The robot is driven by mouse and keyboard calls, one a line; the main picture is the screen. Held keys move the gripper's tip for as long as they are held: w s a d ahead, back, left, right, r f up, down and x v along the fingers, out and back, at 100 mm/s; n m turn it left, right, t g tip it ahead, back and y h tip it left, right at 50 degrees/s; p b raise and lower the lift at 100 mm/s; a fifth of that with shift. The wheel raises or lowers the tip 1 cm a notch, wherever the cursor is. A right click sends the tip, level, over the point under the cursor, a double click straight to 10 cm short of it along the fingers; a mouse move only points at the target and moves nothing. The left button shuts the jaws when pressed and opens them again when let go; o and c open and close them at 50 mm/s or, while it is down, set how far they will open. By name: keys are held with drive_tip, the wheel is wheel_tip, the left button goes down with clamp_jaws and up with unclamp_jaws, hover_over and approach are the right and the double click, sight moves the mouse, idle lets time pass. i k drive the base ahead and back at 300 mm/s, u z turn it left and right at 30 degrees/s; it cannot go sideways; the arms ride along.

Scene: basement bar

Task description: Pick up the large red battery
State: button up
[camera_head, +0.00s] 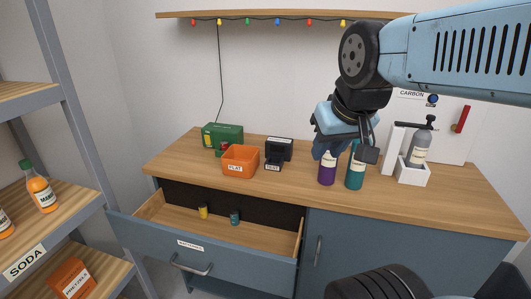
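A small red thing (222,150) stands on the counter between the green box and the orange bin. It is partly hidden, and I cannot tell if it is the large red battery. The open drawer (190,246), with a label that seems to read batteries, holds a yellow battery (203,212) and a teal battery (235,218), both upright; no red one shows in it. My gripper (346,154) hangs over the right part of the counter, right of the red thing. Its fingers look apart, with nothing seen between them, in front of the tops of two bottles.
On the counter (440,204) are a green box (222,134), an orange bin (240,160), a black device (279,152), a purple bottle (327,172), a teal bottle (355,175) and a grey cylinder in a white holder (413,174). A soda shelf (81,208) stands left.

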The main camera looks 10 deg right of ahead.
sight(225, 144)
drive_tip(key=k, duration=1.3)
drive_tip(key=u, duration=0.35)
drive_tip(key=i, duration=1.75)
drive_tip(key=z, duration=0.15)
